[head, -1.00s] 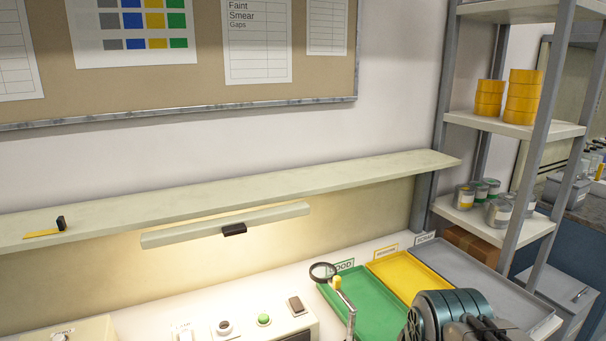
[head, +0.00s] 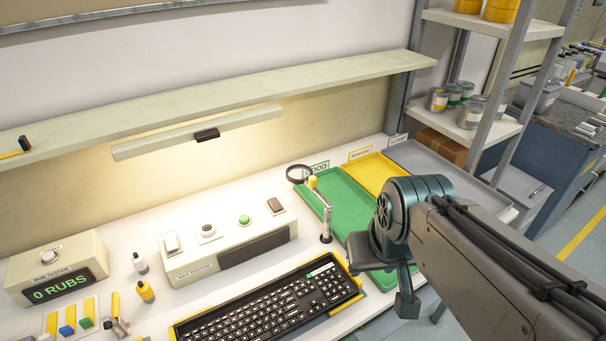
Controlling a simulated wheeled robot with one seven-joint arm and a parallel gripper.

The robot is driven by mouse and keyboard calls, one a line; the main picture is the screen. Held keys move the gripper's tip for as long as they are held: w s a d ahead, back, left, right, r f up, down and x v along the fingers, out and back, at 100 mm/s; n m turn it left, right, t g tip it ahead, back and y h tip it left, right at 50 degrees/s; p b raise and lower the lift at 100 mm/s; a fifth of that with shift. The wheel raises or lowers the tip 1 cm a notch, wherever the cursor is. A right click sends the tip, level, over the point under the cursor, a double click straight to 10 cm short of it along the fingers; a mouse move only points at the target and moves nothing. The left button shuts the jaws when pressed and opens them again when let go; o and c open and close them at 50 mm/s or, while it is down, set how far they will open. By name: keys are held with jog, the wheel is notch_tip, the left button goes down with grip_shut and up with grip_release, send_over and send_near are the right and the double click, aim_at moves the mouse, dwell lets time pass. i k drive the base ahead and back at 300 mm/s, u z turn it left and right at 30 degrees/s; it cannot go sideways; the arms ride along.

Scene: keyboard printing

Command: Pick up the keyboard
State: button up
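The keyboard (head: 270,311) is black with white-marked keys and yellow edges. It lies on the white bench at the bottom middle, tilted up to the right, and its lower part is cut off by the picture edge. My arm comes in from the right. My gripper (head: 406,304) hangs past the bench's front edge, to the right of the keyboard and apart from it. Its fingers are too unclear to tell whether they are open or shut.
A key tester box (head: 228,246) stands behind the keyboard. A magnifier (head: 300,175) on a post, a green tray (head: 345,205) and a yellow tray (head: 378,172) are at the right. A rub tester (head: 58,268) and small bottles (head: 146,291) are at the left.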

aim_at(275, 309)
jog(key=z, duration=1.05)
jog(key=k, duration=0.85)
jog(key=u, duration=1.25)
jog(key=i, duration=0.55)
jog(key=u, duration=0.05)
